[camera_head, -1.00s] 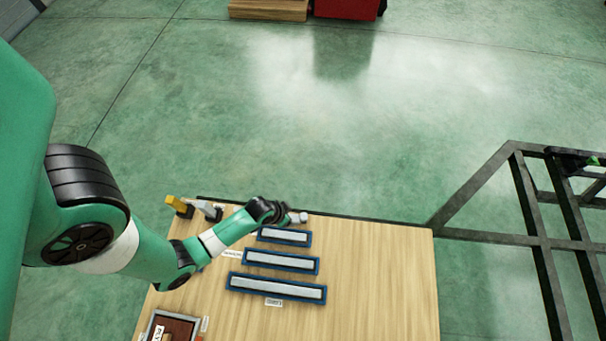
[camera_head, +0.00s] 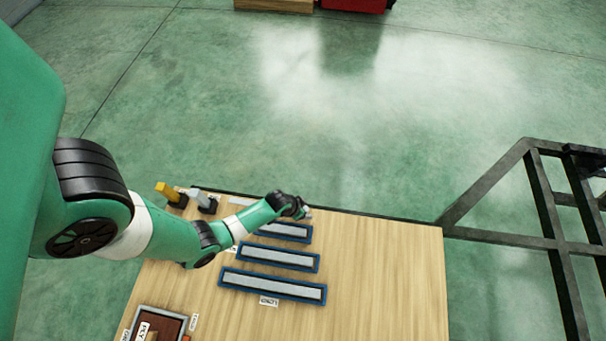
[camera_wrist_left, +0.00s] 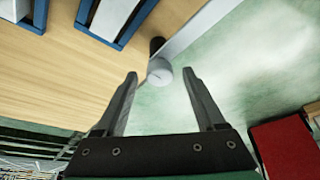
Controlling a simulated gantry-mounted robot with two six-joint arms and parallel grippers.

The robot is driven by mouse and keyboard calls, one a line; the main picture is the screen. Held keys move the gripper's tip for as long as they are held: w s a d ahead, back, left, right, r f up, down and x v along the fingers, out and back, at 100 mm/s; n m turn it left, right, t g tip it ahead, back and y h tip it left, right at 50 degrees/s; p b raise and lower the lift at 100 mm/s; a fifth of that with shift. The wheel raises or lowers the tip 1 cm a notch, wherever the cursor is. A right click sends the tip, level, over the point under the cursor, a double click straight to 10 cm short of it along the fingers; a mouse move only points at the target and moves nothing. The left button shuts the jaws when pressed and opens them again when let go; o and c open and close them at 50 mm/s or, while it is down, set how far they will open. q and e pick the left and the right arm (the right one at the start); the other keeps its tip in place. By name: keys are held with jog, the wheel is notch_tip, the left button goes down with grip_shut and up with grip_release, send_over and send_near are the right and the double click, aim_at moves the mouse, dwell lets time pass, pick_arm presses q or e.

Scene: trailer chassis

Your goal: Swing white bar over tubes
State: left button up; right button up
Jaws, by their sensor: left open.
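Three blue trays with pale tubes lie on the wooden table: the front long one (camera_head: 272,286), the middle one (camera_head: 278,258) and the rear one (camera_head: 290,232), partly behind my left arm. A white bar (camera_head: 241,201) shows as a pale strip along the table's far edge, partly hidden by my arm. In the left wrist view the bar (camera_wrist_left: 204,26) runs to a round white end (camera_wrist_left: 160,72) beside a black post. My left gripper (camera_head: 302,212) is at the far edge. In the wrist view its open fingers (camera_wrist_left: 160,76) stand on either side of the round end, apart from it.
A yellow-handled block (camera_head: 170,192) and a grey one (camera_head: 204,201) stand at the table's far left corner. A framed brown tray (camera_head: 158,327) lies at the front left. A dark metal frame (camera_head: 545,243) stands to the right. The table's right half is clear.

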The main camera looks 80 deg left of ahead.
pick_arm(q)
jog(key=shift+c, duration=0.4)
grip_shut()
dwell(0.9)
